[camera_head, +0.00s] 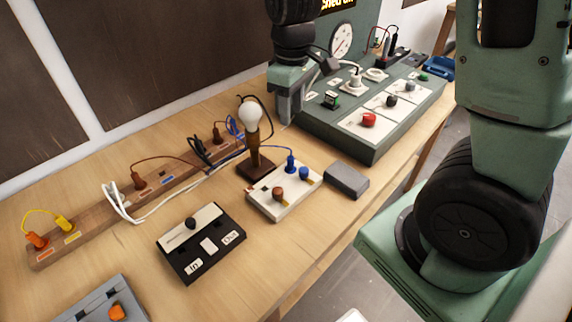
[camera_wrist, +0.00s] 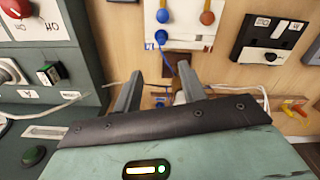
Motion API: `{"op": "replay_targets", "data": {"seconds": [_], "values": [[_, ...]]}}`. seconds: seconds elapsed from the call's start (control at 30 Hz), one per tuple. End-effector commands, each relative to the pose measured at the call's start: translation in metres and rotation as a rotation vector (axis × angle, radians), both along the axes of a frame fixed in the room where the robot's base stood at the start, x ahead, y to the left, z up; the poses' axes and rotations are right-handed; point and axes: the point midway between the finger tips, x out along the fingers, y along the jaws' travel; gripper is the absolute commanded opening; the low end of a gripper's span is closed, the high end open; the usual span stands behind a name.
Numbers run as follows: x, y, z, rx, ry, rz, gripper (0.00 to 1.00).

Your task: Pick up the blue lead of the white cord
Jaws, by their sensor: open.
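Another blue wire joins a blue plug (camera_head: 291,163) on the white terminal block (camera_head: 259,200).
The lamp (camera_head: 253,135) stands upright in front of my gripper. The green console (camera_head: 345,140) is close on its right. A wooden strip (camera_head: 100,222) with coloured plugs lies at left. A black box (camera_head: 190,262) and a grey block (camera_head: 347,179) are nearer the front.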

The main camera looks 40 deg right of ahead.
Motion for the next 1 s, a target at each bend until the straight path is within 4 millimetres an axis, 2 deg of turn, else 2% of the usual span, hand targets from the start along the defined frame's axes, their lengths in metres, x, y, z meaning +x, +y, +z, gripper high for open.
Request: {"op": "replay_targets", "data": {"seconds": [0.2, 0.4, 0.77, 1.0], "values": [[-0.002, 0.0, -0.047, -0.001, 0.009, 0.0, 0.41], [-0.002, 0.0, -0.084, 0.0, 0.005, -0.001, 0.41], [-0.002, 0.001, -0.109, 0.0, 0.004, 0.0, 0.41], [-0.004, 0.002, -0.141, 0.0, 0.004, 0.0, 0.41]]}}
